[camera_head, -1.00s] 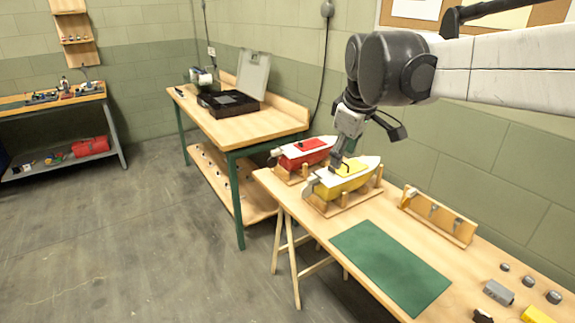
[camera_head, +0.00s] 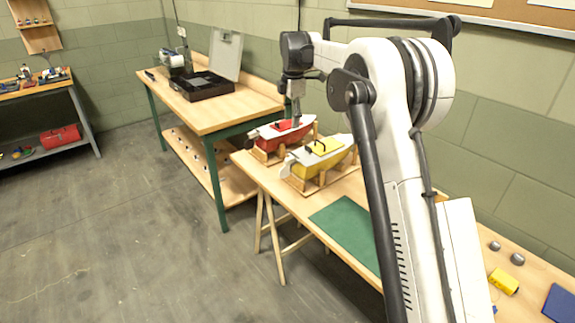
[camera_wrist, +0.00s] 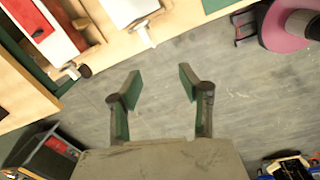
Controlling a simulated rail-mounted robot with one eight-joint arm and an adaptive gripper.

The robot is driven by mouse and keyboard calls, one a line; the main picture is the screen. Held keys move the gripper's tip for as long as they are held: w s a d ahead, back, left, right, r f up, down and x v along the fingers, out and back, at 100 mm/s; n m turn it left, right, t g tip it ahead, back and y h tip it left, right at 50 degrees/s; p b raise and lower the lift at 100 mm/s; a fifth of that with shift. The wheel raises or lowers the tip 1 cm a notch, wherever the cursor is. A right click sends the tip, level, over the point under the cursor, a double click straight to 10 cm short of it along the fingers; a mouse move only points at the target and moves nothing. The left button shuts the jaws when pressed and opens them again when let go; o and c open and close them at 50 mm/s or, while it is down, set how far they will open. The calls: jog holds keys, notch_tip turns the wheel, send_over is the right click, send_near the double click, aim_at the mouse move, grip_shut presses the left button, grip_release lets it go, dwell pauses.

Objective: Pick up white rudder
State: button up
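The yellow boat (camera_head: 325,153) with a white deck sits in a wooden cradle on the near workbench. A small pale rudder (camera_head: 287,166) is at its stern. In the wrist view a pale rudder (camera_wrist: 144,34) hangs off a white stern at the top, ahead of my fingers and to their left. A red boat (camera_head: 279,133) is in a cradle behind; it also shows in the wrist view (camera_wrist: 50,32). My gripper (camera_wrist: 160,84) is open and empty, apart from both boats, with grey floor behind its fingers. In the head view its wrist stands over the red boat; its fingertips are unclear.
A green mat (camera_head: 346,232) lies on the near bench (camera_head: 262,178). A second bench (camera_head: 215,114) with an open black case (camera_head: 202,86) stands beyond. A pink round object (camera_wrist: 290,25) shows in the wrist view. The floor on the left is clear.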

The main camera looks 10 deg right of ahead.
aim_at(288, 159)
jog(key=w+f+n, duration=0.1)
jog(key=f, duration=0.4)
jog(key=w+f+n, duration=0.1)
jog(key=w+f, duration=0.1)
jog(key=f, duration=0.3)
jog(key=w+f+n+g+p, duration=0.1)
jog(key=f, duration=0.4)
jog(key=shift+w+f, duration=0.25)
jog(key=shift+w, duration=0.15)
jog(key=shift+w+a+f+p, duration=0.1)
jog(key=shift+w+f+p, duration=0.1)
jog(key=shift+f, duration=1.1)
jog(key=shift+w+f+p, duration=0.1)
jog(key=shift+f+p, duration=0.1)
jog(key=shift+f, duration=1.1)
grip_shut()
